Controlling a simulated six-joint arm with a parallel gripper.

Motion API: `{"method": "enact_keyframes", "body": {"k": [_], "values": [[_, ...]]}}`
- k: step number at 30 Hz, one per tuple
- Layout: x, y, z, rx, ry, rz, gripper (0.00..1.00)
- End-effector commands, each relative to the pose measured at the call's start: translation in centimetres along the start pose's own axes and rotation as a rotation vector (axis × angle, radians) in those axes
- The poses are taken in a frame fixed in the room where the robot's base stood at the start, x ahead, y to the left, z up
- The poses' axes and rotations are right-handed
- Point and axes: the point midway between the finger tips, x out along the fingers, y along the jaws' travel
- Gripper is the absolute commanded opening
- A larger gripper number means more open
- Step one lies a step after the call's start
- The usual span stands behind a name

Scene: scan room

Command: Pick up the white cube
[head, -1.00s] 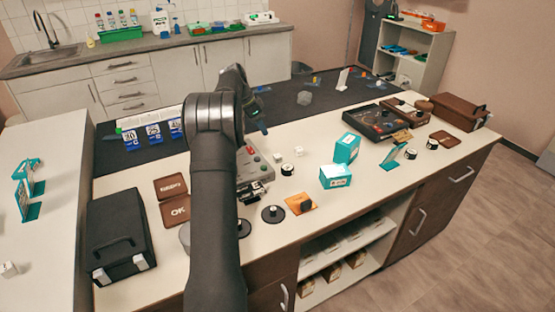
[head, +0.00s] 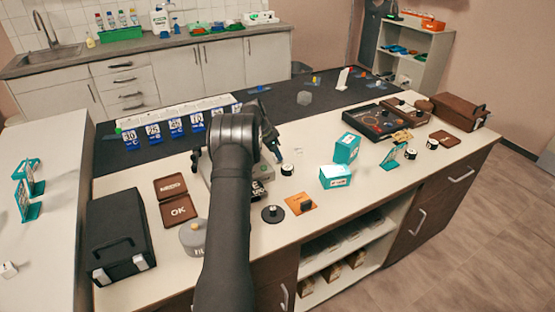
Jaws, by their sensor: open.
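A small white cube (head: 298,153) sits on the light table top, just right of my gripper (head: 272,147) in the head view. A second small white cube seen there earlier is not visible now; my gripper covers that area. My gripper is dark, points down toward the table, and is open. I cannot tell how high it is above the table or whether anything is between its fingers. A small white block-like thing (head: 8,270) lies on the left counter.
A black-and-white round piece (head: 287,169) stands close to my gripper. Teal boxes (head: 346,148) stand to the right. A grey device (head: 262,172) is partly behind my arm. A black disc (head: 273,214) and an orange pad (head: 300,204) lie in front.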

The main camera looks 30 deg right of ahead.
Motion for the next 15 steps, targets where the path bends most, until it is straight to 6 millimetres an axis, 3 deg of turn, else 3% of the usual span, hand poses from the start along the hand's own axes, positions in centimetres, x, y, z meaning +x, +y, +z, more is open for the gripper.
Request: {"method": "enact_keyframes", "body": {"k": [3,10,11,15], "values": [[1.7,0.0,0.0,0.001,0.000,0.000,0.53],[1.9,0.0,-0.1,0.001,0.001,-0.001,0.53],[1.9,0.0,0.0,0.001,0.001,-0.001,0.51],[1.9,0.0,0.0,0.001,0.001,-0.001,0.23]]}}
